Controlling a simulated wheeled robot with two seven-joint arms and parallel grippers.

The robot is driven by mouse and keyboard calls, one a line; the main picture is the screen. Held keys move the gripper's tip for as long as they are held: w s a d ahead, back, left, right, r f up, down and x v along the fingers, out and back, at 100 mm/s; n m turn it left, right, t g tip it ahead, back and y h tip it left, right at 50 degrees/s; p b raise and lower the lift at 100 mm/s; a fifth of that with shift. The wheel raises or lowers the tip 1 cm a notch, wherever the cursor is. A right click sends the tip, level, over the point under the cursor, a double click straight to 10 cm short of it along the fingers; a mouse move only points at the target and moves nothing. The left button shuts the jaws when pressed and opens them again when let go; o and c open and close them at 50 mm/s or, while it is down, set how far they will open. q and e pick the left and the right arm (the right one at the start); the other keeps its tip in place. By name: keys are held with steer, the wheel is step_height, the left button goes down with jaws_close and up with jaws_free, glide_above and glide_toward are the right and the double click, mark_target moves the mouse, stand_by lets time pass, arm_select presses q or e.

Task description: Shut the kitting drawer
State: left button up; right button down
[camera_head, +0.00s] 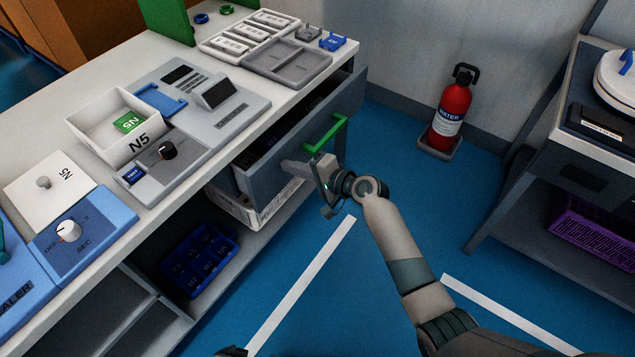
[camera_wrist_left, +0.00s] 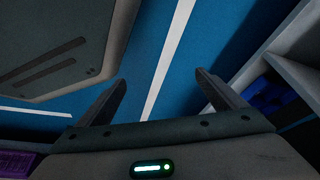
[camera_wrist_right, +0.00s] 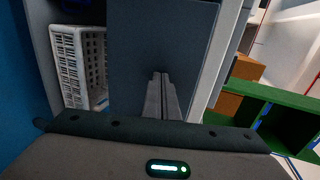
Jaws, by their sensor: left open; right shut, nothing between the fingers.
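The kitting drawer (camera_head: 262,168) stands partly open under the worktop, its grey front and green handle (camera_head: 326,133) out past the table edge. A strip of its dark inside shows behind the front. My right gripper (camera_head: 290,165) is shut and empty. Its tips are at the drawer front, left of and below the green handle. In the right wrist view the closed fingers (camera_wrist_right: 162,76) point at the grey drawer front (camera_wrist_right: 150,35); I cannot tell whether they touch it. My left gripper (camera_wrist_left: 160,88) is open and empty above the blue floor in the left wrist view.
A white crate (camera_head: 262,212) and a blue divided bin (camera_head: 200,258) sit on the shelf below. A fire extinguisher (camera_head: 453,108) stands by the wall. A side cabinet (camera_head: 565,160) stands at right. Blue floor between is clear.

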mark_target(281, 160)
steer(key=w+a, duration=0.1)
steer(key=w+a+b, duration=0.1)
steer(key=a, duration=0.1)
steer(key=w+a, duration=0.1)
steer(key=a, duration=0.1)
steer(key=shift+w+f, duration=0.1)
steer(key=shift+w, duration=0.15)
steer(key=shift+w+a+b, duration=0.15)
steer(key=shift+a+b, duration=0.15)
arm_select(q)
steer(key=shift+s+a+f+g, duration=0.2)
steer(key=shift+s+a+g, duration=0.2)
steer(key=shift+s+a, duration=0.1)
steer(key=shift+s+a+f+g, duration=0.2)
steer(key=shift+s+a+g, duration=0.2)
steer(key=shift+s, duration=0.1)
arm_select(e)
steer(key=shift+r, duration=0.25)
steer(key=shift+a+r, duration=0.1)
arm_select(q)
steer(key=shift+d, duration=0.1)
